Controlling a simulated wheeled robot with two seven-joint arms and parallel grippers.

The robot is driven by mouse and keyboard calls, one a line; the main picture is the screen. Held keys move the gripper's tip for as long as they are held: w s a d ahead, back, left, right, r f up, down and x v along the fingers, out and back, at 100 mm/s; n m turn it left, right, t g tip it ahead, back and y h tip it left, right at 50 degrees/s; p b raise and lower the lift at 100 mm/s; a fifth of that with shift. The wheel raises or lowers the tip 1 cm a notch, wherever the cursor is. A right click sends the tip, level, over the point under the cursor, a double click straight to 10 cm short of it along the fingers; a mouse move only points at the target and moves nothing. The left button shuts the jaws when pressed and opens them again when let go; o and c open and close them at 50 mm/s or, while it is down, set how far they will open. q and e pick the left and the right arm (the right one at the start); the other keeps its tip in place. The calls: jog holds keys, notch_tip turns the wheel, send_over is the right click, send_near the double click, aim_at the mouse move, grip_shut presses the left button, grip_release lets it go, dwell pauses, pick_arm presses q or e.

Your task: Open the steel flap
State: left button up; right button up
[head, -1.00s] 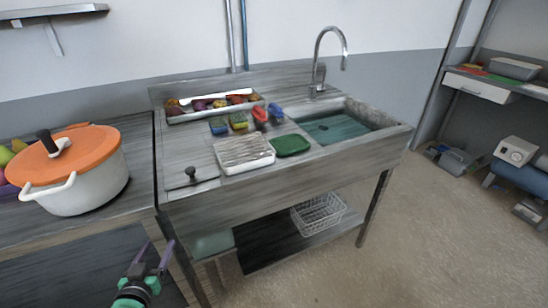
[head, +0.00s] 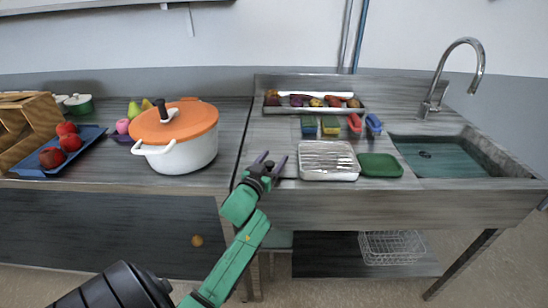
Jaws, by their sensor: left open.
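The steel flap (head: 272,140) lies flat and closed in the left part of the sink counter. Its black knob showed near the front edge earlier; now my left gripper covers that spot and I cannot make the knob out. My left gripper (head: 271,160) is open, its purple fingertips over the front part of the flap. I cannot tell whether they touch it or stand around the knob. My right gripper is not in view.
A white pot with an orange lid (head: 180,140) stands just left of the gripper. A metal rack tray (head: 328,162) and a green tray (head: 380,165) lie to the right. A long food tray (head: 300,109) is behind, the sink (head: 445,157) far right.

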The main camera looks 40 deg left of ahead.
pick_arm(q)
jog(key=shift+w, duration=0.25)
grip_shut()
dwell(1.3)
